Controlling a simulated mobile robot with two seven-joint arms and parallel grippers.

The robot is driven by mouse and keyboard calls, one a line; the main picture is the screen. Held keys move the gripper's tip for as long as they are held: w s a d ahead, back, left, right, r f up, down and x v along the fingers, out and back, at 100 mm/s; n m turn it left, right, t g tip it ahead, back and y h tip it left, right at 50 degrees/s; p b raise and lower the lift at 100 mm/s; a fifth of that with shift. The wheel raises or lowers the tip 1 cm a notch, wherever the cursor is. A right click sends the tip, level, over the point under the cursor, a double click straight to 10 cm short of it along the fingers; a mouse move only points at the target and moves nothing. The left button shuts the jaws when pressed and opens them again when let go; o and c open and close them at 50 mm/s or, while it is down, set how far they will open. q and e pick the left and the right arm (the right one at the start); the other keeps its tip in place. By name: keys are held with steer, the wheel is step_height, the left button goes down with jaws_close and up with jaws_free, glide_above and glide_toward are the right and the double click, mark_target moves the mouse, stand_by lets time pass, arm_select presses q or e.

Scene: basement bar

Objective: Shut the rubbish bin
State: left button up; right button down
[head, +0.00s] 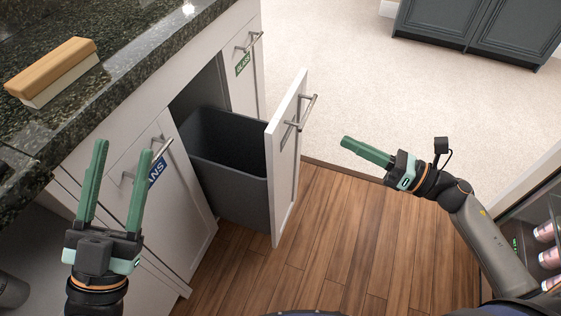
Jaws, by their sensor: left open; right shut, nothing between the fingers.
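The rubbish bin (230,178) is a dark grey, open-topped tub in a pull-out unit of the white cabinet. Its white front panel (286,168) stands well out from the cabinet, with a metal bar handle (303,112) on its outer face. My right gripper (343,143) is shut and empty, to the right of the panel and apart from it, pointing left towards it. My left gripper (122,147) is open and empty, in front of the cabinet door with the blue label, left of the bin. The inside of the bin looks empty.
A dark granite counter (140,48) overhangs the cabinets and holds a wooden-backed brush (54,70). A door with a green label (244,62) is beyond the bin. A shelf with cans (545,232) stands at the right. The wooden floor (345,235) between is clear.

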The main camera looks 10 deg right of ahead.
step_height(320, 180, down, 3)
steer(key=n+g+b, duration=0.2)
steer(key=n+g, duration=0.1)
steer(key=n, duration=0.3)
arm_select(q)
steer(key=s+m+h, duration=0.2)
steer(key=s+h, duration=0.1)
steer(key=shift+s+d+r+h, duration=0.1)
steer(key=shift+d+r+h, duration=0.1)
steer(key=shift+r+h, duration=0.15)
arm_select(e)
glide_toward(277, 136)
steer(key=shift+y, duration=0.4)
steer(key=x, duration=0.6)
steer(key=shift+w+a+f, duration=0.15)
steer(key=shift+w+a, duration=0.1)
steer(key=shift+a, duration=0.1)
arm_select(q)
steer(key=shift+m, duration=0.3)
arm_select(e)
steer(key=shift+a, duration=0.1)
